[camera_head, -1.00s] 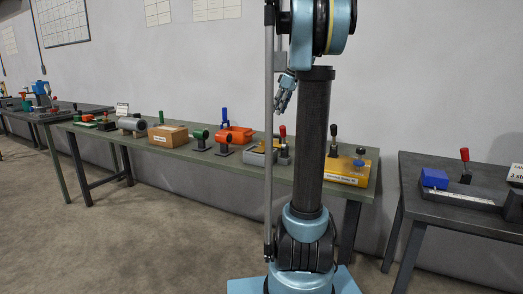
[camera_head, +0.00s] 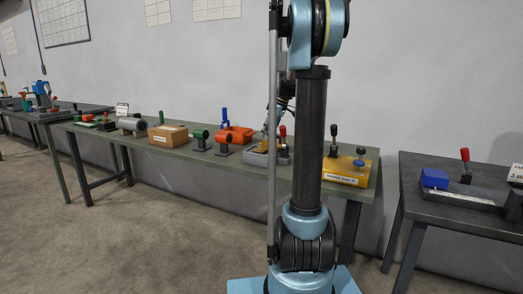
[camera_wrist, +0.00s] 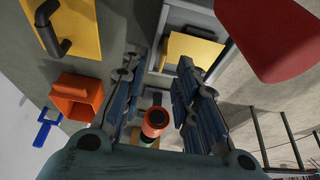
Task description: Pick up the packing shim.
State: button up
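A yellow flat piece (camera_wrist: 192,50), which looks like the packing shim, lies in a grey holder (camera_wrist: 180,17) in the wrist view. In the head view the grey holder (camera_head: 256,158) stands on the long green table, and the yellow piece cannot be made out clearly. My gripper (camera_wrist: 172,65) is open, its two fingers apart with nothing between them. It points toward the holder, with the yellow piece just beyond the fingertips. In the head view my gripper (camera_head: 270,122) hangs above the holder, partly hidden by my arm. Whether it touches anything cannot be told.
A red lever knob (camera_wrist: 270,35) is close on the right in the wrist view. An orange box (camera_wrist: 78,97) and a red-orange cylinder (camera_wrist: 155,121) are nearby. A yellow fixture (camera_head: 345,171) stands at the table's right end.

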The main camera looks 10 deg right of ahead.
jog(key=shift+x, duration=1.75)
grip_shut()
jog(key=shift+r, duration=0.1)
